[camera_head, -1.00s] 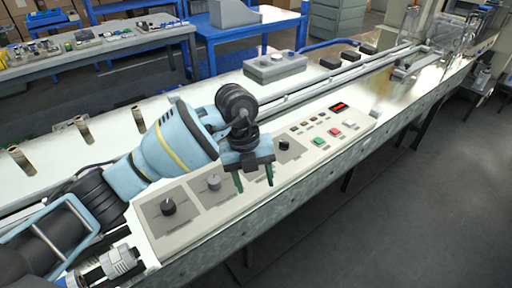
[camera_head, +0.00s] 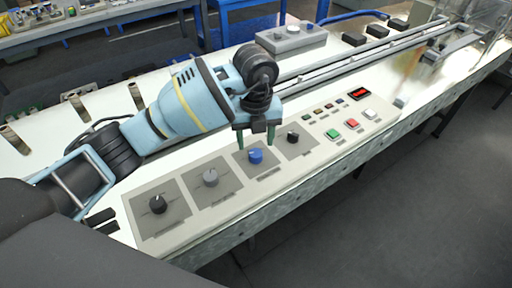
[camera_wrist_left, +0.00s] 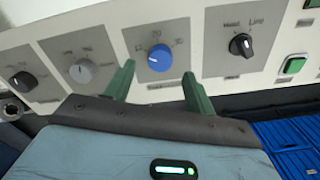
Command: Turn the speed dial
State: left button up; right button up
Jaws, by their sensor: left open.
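The control panel (camera_head: 215,208) has a row of round dials. A blue dial (camera_head: 255,156) sits third from the left; it also shows in the left wrist view (camera_wrist_left: 160,58). A grey dial (camera_head: 210,177) and a black dial (camera_head: 157,204) are to its left, and another black dial (camera_head: 292,137) is to its right. The labels are too small to read for certain which is the speed dial. My left gripper (camera_head: 256,144) is open, its green fingertips near the blue dial. In the left wrist view the blue dial appears between and beyond the fingers (camera_wrist_left: 157,88), with nothing held.
Green (camera_head: 332,134), red (camera_head: 352,125) and white (camera_head: 370,114) buttons and a red display (camera_head: 360,93) lie right of the dials. A grey box (camera_head: 291,38) and long rails stand behind. Metal posts (camera_head: 76,107) rise at the back left.

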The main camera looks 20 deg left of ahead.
aim_at(256, 152)
pick_arm(q)
jog(key=shift+f, duration=2.05)
jog(key=c, duration=1)
